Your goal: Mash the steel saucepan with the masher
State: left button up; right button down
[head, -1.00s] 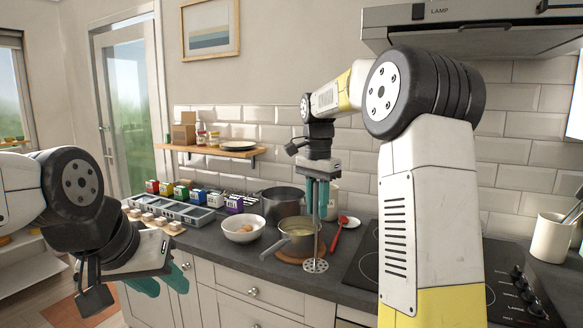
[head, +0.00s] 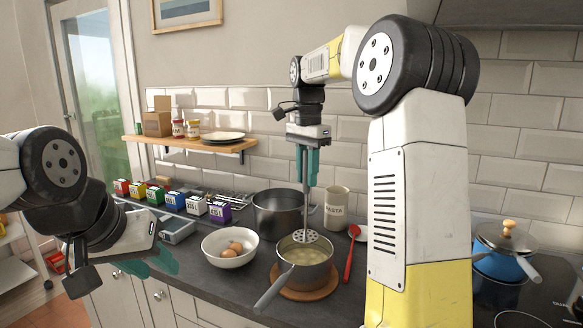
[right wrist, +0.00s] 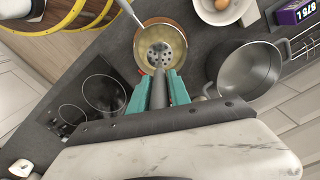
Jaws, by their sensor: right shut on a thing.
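The steel saucepan (head: 305,262) stands on a round wooden board (head: 304,292), its handle pointing to the front left. Pale yellowish food lies inside it. My right gripper (head: 307,178) is shut on the masher's upright handle above the pan. The masher's perforated head (head: 305,236) hangs over the pan's opening; in the right wrist view the masher head (right wrist: 160,54) shows against the food inside the rim of the saucepan (right wrist: 141,38). Whether it touches the food I cannot tell. My left gripper (head: 150,266) is low at the left, in front of the counter; its fingers are partly hidden.
A white bowl with eggs (head: 230,247) stands left of the pan. A larger grey pot (head: 281,212) and a pasta jar (head: 336,207) stand behind. A red spoon (head: 351,250) lies to the right. A blue pot (head: 504,252) is on the hob at the far right.

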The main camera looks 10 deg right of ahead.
aim_at(306, 196)
jog(key=shift+w, duration=0.15)
jog(key=shift+a, duration=0.1)
notch_tip(306, 196, down, 8)
jog(key=shift+r, duration=0.25)
dwell(0.6)
